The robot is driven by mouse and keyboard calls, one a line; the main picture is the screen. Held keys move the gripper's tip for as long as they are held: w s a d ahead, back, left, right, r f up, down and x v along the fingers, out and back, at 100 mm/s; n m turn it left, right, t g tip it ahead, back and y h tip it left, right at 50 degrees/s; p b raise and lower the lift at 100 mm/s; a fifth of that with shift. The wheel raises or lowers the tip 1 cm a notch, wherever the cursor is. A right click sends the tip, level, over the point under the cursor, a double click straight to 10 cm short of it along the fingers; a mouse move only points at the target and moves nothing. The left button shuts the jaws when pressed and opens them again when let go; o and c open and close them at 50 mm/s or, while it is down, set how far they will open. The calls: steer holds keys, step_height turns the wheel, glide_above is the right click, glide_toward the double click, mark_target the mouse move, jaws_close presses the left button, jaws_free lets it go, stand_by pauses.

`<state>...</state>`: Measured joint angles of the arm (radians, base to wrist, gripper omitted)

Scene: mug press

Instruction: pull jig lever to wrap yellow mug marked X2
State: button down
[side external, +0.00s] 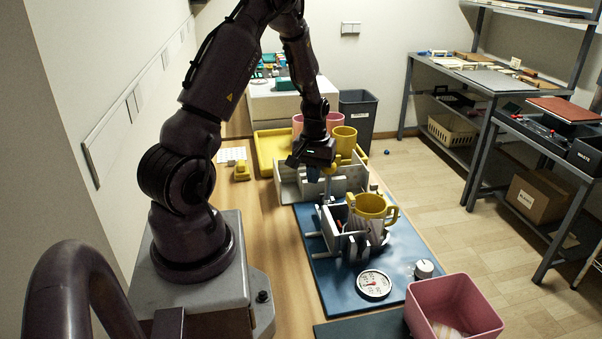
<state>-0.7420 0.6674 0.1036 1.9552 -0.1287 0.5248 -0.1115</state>
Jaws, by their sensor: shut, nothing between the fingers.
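A yellow mug (371,206) stands upright in the jig (352,240) on the blue base plate, its handle to the right. A white sheet is around or against its lower part; I cannot tell which. No X2 mark can be read. Pale rods stick out at the jig's left side; I cannot tell for certain which part is the lever. My gripper (325,188) is above and behind the jig, to the left of the mug, pointing down. It is shut with nothing held. The fingertips are small and partly lost against the jig parts behind them.
A dial gauge (374,284) and a small grey knob (424,268) are at the plate's front. A pink bin (453,308) stands at front right. A divided grey rack (292,188) is behind the jig.

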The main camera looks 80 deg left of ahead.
steer(key=w, duration=0.6)
stand_by(0.7)
steer(key=shift+s+r, duration=0.2)
steer(key=shift+r, duration=0.95)
steer(key=shift+s+r, duration=0.2)
steer(key=shift+r, duration=1)
steer(key=shift+s+r, duration=0.2)
steer(key=shift+r, duration=0.95)
steer(key=shift+s+d+f+m, duration=0.3)
steer(key=shift+s+d+f, duration=0.05)
steer(key=shift+s+d, duration=0.2)
steer(key=s+d+r+m+t, duration=0.2)
steer(key=d+r, duration=0.4)
steer(key=d, duration=0.3)
steer(key=s+d+r+m+t, duration=0.1)
steer(key=s+d+r+m, duration=0.3)
steer(key=d+r, duration=0.3)
steer(key=s+d+r+m+t, duration=0.2)
steer(key=d+r+m, duration=0.3)
steer(key=d, duration=0.6)
steer(key=shift+s+r+t, duration=0.3)
steer(key=shift+s+r, duration=0.5)
steer(key=shift+s, duration=0.1)
